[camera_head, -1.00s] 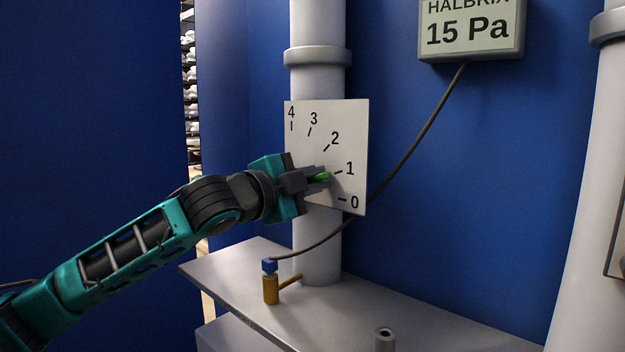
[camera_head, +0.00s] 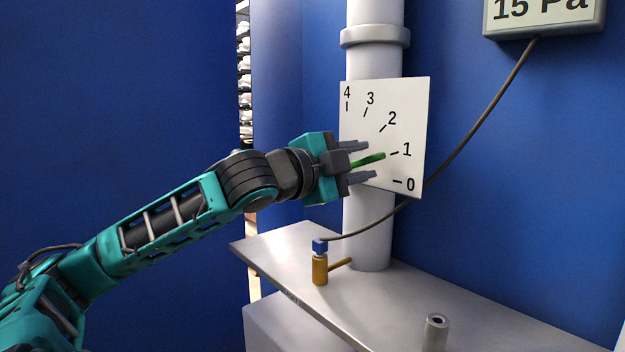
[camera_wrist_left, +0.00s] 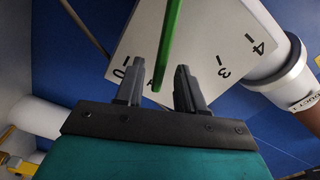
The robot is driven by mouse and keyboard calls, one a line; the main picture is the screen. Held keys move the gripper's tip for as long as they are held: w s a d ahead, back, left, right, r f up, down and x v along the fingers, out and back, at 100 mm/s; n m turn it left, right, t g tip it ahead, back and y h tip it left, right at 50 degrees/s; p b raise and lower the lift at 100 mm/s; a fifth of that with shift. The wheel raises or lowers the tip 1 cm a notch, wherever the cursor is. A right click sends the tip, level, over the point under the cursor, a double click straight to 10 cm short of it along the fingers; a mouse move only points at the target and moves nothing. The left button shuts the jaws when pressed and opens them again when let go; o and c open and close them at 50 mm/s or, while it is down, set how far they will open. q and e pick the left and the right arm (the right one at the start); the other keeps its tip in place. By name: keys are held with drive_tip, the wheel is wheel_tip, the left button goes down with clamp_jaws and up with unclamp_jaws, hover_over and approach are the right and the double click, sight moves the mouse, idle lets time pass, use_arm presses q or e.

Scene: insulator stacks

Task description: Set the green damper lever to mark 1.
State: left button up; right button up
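The green damper lever (camera_head: 369,160) lies in front of a white dial plate (camera_head: 408,120) marked 0 to 4 on a pale pipe. Its tip points at the mark 1 tick. My left gripper (camera_head: 362,161) is open, one finger above the lever and one below, with a gap to each. In the left wrist view the lever (camera_wrist_left: 170,42) runs between the two spread fingers (camera_wrist_left: 157,88), apart from both, and the dial plate (camera_wrist_left: 207,42) is behind it. My right gripper is in neither view.
A grey shelf (camera_head: 390,294) below carries a brass valve (camera_head: 320,269) with a blue cap and a short grey tube (camera_head: 436,333). A dark cable (camera_head: 476,125) runs up to a display (camera_head: 543,14) reading 15 Pa. Blue walls stand around.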

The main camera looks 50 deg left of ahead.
use_arm(q)
drive_tip(key=shift+s+a+f+b, duration=0.15)
drive_tip(key=shift+s+b, duration=0.2)
drive_tip(key=shift+s, duration=0.25)
drive_tip(key=shift+s+d+f+b, duration=0.1)
drive_tip(key=shift+s+b, duration=0.25)
drive_tip(key=shift+s, duration=0.2)
drive_tip(key=s+b, duration=0.1)
drive_tip(key=s, duration=0.7)
drive_tip(key=shift+a+r, duration=0.2)
drive_tip(key=shift+a, duration=0.15)
drive_tip(key=shift+w, duration=0.1)
